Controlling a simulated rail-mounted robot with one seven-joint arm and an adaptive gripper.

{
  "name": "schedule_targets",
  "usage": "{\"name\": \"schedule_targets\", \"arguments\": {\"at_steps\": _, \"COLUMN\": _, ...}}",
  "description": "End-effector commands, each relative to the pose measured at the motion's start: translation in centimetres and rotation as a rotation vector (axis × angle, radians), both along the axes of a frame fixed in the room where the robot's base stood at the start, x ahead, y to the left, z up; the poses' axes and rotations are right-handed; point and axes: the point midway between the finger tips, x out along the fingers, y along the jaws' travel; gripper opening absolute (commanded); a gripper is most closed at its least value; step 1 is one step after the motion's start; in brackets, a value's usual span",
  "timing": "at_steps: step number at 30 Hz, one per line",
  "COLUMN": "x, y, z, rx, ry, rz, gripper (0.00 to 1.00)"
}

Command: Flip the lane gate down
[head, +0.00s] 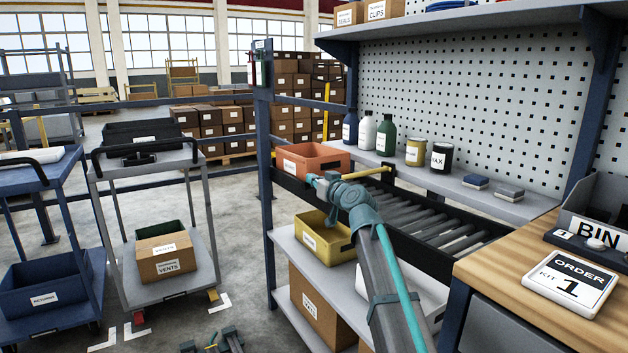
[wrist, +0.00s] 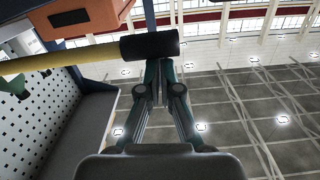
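The lane gate is a yellow bar (head: 371,173) across the roller conveyor, roughly level in the head view. Its black sleeve end fills the upper middle of the wrist view (wrist: 149,45), with the yellow part running left (wrist: 70,58). My gripper (head: 318,180) is at the bar's free end. In the wrist view, its fingers (wrist: 162,66) are close together, with their tips right at the sleeve. Nothing shows between the fingers. The sleeve hides the very tips, so I cannot tell whether they touch it.
An orange bin (head: 312,158) sits at the conveyor's (head: 440,228) far end, just beyond my gripper. Bottles and cans (head: 386,135) stand on the ledge behind. A yellow bin (head: 324,238) is on the shelf below. A wood-topped bench (head: 515,262) is at right, trolleys (head: 150,172) at left.

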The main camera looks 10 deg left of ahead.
Motion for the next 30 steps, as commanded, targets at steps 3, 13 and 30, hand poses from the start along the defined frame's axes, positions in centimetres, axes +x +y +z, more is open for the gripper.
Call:
{"name": "schedule_targets", "arguments": {"at_steps": 3, "x": -0.6, "y": -0.1, "z": -1.8, "rx": -0.023, "ry": 0.021, "rz": 0.012, "gripper": 0.0}}
{"name": "schedule_targets", "arguments": {"at_steps": 13, "x": -0.8, "y": -0.4, "z": 1.9, "rx": -0.012, "ry": 0.008, "rz": 0.004, "gripper": 0.0}}
{"name": "schedule_targets", "arguments": {"at_steps": 30, "x": -7.8, "y": -6.4, "z": 4.6, "rx": 0.0, "ry": -0.003, "rz": -0.002, "gripper": 0.0}}
